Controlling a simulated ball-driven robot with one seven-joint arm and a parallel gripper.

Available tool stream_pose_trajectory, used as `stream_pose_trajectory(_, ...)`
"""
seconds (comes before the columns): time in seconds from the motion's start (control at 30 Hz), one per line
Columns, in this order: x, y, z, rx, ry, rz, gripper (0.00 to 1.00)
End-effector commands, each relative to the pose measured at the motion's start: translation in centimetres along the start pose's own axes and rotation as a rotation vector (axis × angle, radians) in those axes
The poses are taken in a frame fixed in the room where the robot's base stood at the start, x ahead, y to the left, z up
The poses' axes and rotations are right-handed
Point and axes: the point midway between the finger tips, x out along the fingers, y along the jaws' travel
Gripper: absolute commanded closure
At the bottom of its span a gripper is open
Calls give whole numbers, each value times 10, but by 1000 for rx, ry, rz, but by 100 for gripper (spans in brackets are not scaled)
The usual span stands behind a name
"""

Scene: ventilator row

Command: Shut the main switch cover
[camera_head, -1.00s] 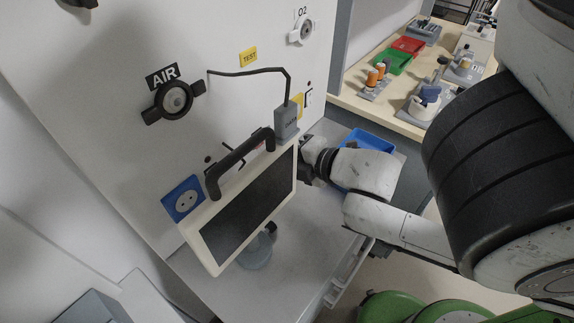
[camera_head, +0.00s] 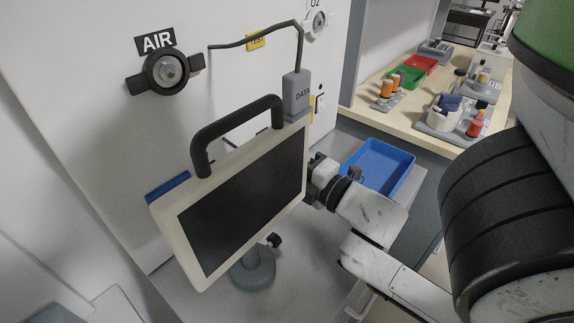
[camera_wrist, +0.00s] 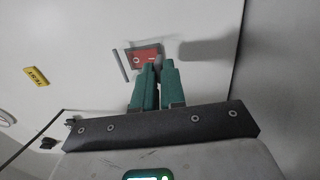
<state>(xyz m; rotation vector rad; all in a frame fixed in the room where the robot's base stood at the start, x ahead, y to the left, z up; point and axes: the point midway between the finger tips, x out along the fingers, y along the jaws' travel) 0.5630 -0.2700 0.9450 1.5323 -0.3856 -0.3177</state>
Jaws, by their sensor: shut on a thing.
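In the wrist view the two green fingers of my gripper (camera_wrist: 159,70) are close together, with a thin pale strip between their tips. This looks like the edge of the main switch cover (camera_wrist: 158,66), though its outline is hard to make out. Just behind the tips, on the white wall, is a red plate (camera_wrist: 143,56) with a grey strip (camera_wrist: 122,65) along its left side. In the head view my gripper's body shows right of the monitor, and its fingertips are hidden behind the monitor (camera_head: 248,200). The red plate and cover are hidden there too.
The monitor, with a black handle (camera_head: 237,127), stands close in front of the wall. A grey DATA block (camera_head: 297,92) and bent cable sit above it. A blue tray (camera_head: 378,167) lies right of my gripper. A yellow TEST label (camera_wrist: 36,76) shows in the wrist view.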

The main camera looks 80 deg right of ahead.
Motion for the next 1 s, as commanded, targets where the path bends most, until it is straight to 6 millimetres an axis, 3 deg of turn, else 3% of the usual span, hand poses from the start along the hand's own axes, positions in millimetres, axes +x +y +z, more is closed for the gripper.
stream_pose_trajectory(0.27,0,-1,1,0,-2,-4,100)
stream_pose_trajectory(0.3,0,-1,1,-1,-2,-4,87)
stream_pose_trajectory(0.53,0,-1,0,-1,-1,-2,65)
stream_pose_trajectory(1.0,2,0,0,0,-2,-1,64)
